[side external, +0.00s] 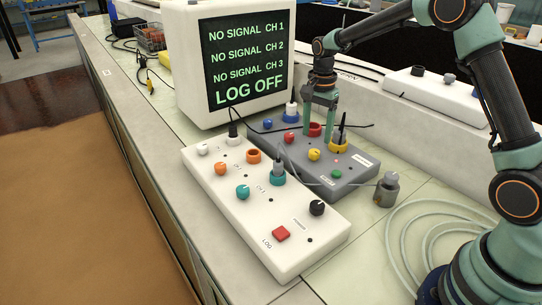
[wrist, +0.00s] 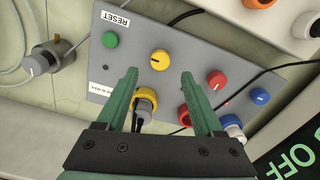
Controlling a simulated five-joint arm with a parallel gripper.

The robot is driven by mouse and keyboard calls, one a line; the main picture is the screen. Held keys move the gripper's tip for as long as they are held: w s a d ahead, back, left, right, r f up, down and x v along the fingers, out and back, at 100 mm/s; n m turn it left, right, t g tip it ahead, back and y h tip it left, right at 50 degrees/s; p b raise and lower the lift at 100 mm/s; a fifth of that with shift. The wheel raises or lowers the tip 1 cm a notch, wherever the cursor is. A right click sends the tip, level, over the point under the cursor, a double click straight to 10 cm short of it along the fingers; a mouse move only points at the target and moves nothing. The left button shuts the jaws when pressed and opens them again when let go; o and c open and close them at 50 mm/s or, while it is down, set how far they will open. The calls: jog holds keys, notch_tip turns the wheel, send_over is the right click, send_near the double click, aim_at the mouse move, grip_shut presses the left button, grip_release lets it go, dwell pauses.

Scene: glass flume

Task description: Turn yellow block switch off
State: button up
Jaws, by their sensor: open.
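My gripper (side external: 318,130) is open and empty, pointing down over the grey box. In the wrist view my gripper (wrist: 159,73) has its green fingers on either side of the knob's line, apart from it. The yellow socket (wrist: 145,97) shows close to the left finger.
The grey box also carries a red knob (side external: 289,136), a blue knob (side external: 267,124) and a green button (side external: 336,174). A white box (side external: 262,228) with knobs and cables lies in front. A monitor (side external: 245,60) reads "LOG OFF". Loose cables cross the area.

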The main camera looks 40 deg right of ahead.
aim_at(315, 151)
jog(key=shift+f, duration=2.8)
grip_shut()
